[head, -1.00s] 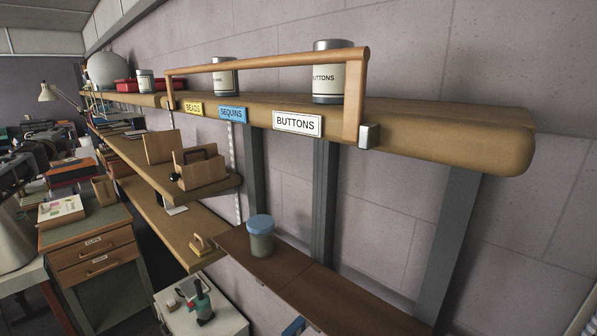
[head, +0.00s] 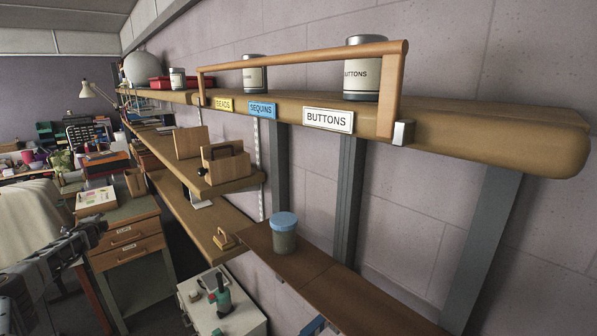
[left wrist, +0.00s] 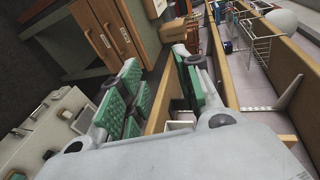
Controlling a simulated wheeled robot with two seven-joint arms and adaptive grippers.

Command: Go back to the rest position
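My left gripper (head: 92,232) comes in at the left edge of the head view, in front of the wooden drawer cabinet (head: 128,250). In the left wrist view the gripper (left wrist: 160,88) has its green-padded fingers spread apart, with nothing held between them. Shelf parts and the cabinet show beyond the fingers. My right gripper is not in view.
A long wooden shelf (head: 460,120) carries labelled tins (head: 366,85) behind a wooden rail (head: 300,56). Below, a blue-lidded jar (head: 284,242) stands on a brown board (head: 330,280).

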